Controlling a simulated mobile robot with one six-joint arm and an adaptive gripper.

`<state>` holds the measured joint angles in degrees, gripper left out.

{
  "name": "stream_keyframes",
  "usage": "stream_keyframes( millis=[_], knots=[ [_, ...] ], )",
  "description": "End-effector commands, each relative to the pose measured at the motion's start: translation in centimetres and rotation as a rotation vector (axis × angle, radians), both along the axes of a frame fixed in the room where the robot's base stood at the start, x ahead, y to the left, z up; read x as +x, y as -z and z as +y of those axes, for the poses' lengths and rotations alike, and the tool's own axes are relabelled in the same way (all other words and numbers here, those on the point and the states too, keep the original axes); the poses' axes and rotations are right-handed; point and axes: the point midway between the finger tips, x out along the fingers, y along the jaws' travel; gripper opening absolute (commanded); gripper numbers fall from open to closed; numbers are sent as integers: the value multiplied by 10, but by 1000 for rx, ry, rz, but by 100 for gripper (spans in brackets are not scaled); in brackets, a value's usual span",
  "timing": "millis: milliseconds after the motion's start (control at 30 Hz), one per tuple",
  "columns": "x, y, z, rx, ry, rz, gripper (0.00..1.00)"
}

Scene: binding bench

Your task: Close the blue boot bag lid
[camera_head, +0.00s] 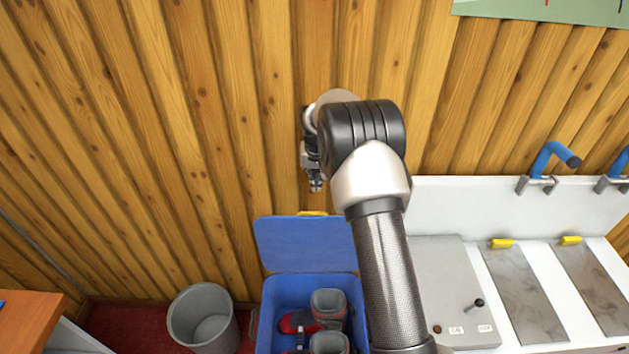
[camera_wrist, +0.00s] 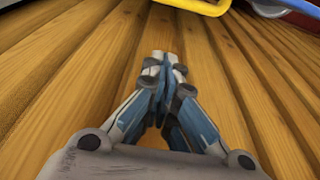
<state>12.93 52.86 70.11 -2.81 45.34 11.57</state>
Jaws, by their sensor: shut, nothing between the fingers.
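The blue boot bag (camera_head: 263,318) stands on the floor, with its blue lid (camera_head: 306,243) raised open at the back, near the plank wall. A yellow piece (camera_head: 312,213) sits on the lid's top edge; a yellow bar (camera_wrist: 190,6) shows at the top of the wrist view. Grey and red boots (camera_head: 328,304) lie inside the bag. My gripper (camera_head: 316,187) is above the lid's top edge, apart from it. In the wrist view my gripper (camera_wrist: 165,62) has its fingers together with nothing between them. My arm hides the bag's right side.
A grey bin (camera_head: 204,318) stands left of the bag. A white bench (camera_head: 470,255) with a grey panel and blue handles (camera_head: 549,160) is at the right. An orange-brown table (camera_head: 28,320) is at the lower left. The plank wall (camera_head: 200,120) is close behind my gripper.

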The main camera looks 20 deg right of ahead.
Motion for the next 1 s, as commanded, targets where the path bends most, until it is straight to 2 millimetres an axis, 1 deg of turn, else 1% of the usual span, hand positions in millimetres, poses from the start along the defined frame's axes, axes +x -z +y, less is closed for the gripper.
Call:
stream_keyframes(
  millis=[33, 300, 400, 633, 800, 1000],
  knots=[
    [1, 15, -1, 0, 0, 3, 0],
    [13, 73, -5, 1, -1, 2, 0],
    [1, 65, 0, -1, -2, -1, 0],
    [-18, 63, 8, 0, -2, 0, 0],
    [-24, 62, 10, 0, -1, 0, 0],
    [-24, 62, 10, 0, -1, 0, 0]
  ],
)
